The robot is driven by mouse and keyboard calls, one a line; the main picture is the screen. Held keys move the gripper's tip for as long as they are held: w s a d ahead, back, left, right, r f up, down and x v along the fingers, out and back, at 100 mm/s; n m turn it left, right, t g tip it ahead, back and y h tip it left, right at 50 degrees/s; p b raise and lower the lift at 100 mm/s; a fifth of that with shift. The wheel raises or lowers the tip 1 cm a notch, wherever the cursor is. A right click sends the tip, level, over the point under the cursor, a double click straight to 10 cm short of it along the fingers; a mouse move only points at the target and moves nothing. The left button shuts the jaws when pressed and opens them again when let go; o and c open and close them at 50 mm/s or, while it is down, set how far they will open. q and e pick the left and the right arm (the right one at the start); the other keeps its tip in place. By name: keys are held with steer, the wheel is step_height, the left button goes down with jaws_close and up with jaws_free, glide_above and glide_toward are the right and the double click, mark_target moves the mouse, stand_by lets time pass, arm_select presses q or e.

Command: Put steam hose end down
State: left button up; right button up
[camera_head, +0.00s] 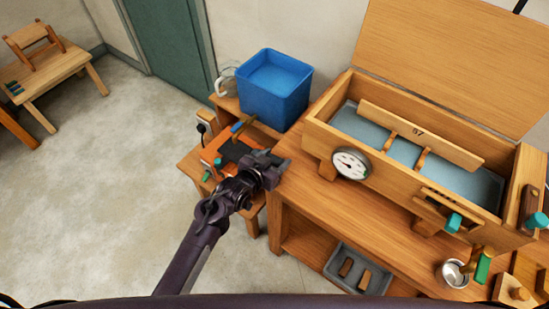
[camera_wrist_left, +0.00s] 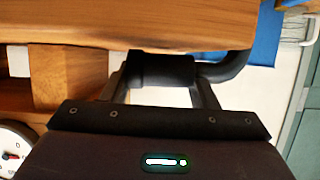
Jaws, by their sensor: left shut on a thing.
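The steam hose end (camera_wrist_left: 160,70) is a dark, short tube with a bend leading off to the right in the left wrist view. My left gripper (camera_wrist_left: 162,88) is shut on it, with one finger on each side. In the head view my left gripper (camera_head: 270,165) is at the left edge of the wooden bench (camera_head: 310,195), beside the steam box (camera_head: 400,165). The hose end is hard to tell from the dark gripper there. My right gripper is not in view.
A blue tub (camera_head: 272,85) stands on a low stand behind my gripper. An orange and black device (camera_head: 228,152) sits left of it. A round gauge (camera_head: 350,164) is on the box front. A grey tray (camera_head: 358,268) lies below the bench top. Open floor is at left.

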arm_select(q)
steer(key=shift+f, duration=0.2)
steer(key=o, duration=1.1)
steer(key=shift+r, duration=0.2)
steer(key=shift+b+v, duration=0.75)
steer(key=shift+v, duration=5.3)
